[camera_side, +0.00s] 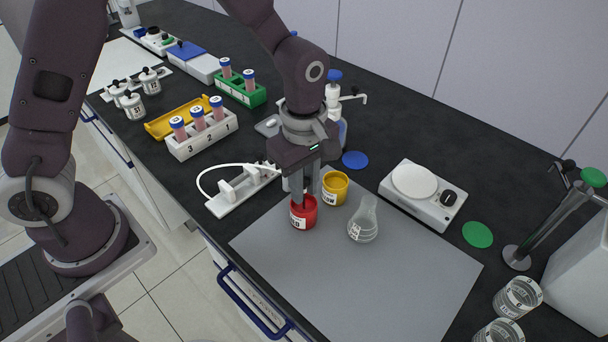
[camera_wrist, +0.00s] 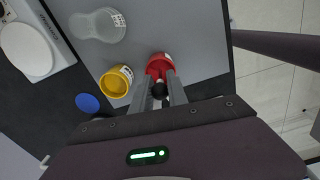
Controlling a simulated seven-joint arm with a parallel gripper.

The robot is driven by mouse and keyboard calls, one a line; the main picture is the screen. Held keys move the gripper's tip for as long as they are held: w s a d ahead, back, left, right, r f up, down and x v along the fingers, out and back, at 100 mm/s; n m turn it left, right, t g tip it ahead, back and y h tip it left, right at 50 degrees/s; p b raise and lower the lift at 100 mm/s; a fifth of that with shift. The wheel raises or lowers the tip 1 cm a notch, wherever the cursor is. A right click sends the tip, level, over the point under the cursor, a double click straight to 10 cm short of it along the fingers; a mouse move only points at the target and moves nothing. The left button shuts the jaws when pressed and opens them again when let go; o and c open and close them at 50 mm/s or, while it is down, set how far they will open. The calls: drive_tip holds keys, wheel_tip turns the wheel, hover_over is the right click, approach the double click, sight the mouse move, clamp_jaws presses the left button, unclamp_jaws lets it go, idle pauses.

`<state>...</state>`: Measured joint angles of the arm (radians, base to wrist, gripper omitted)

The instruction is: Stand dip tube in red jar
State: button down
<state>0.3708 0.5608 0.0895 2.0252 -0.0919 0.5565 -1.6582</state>
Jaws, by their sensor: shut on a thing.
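The red jar (camera_side: 304,214) stands on the grey mat, near its back left corner. It also shows in the wrist view (camera_wrist: 158,59), just beyond my fingertips. My gripper (camera_side: 307,192) points down directly over the red jar, its fingertips at about the jar's mouth. In the wrist view my gripper (camera_wrist: 161,78) is shut on a dark, round-topped piece (camera_wrist: 159,89), which appears to be the top of the dip tube. The tube's lower part is hidden by the fingers and the jar, so I cannot tell how deep it reaches or whether it touches the bottom.
A yellow jar (camera_side: 335,188) stands close beside the red jar. A glass flask (camera_side: 363,222) is to the right. A white holder (camera_side: 240,190) with a curved white tube is at left. A white scale (camera_side: 424,194) stands behind. The front of the mat (camera_side: 370,280) is clear.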

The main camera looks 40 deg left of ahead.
drive_tip(key=c, duration=0.7)
unclamp_jaws()
drive_tip(key=shift+r, duration=3.5)
drive_tip(key=s+a+r+m+t, duration=0.2)
drive_tip(key=s+a+r+m, duration=0.25)
drive_tip(key=r, duration=0.35)
drive_tip(key=s+a+r+m+t, duration=0.1)
drive_tip(key=s+a+m, duration=0.1)
drive_tip(key=s+m, duration=0.2)
drive_tip(key=s+a+r+m+t, duration=0.1)
drive_tip(key=s+a+r+m, duration=0.1)
drive_tip(key=s+m, duration=0.2)
drive_tip(key=s+a+r+m+t, duration=0.1)
drive_tip(key=s+a+m, duration=0.1)
drive_tip(key=s+m, duration=0.2)
drive_tip(key=shift+s+r+t, duration=0.3)
drive_tip(key=shift+s+r, duration=0.05)
drive_tip(key=shift+s, duration=0.45)
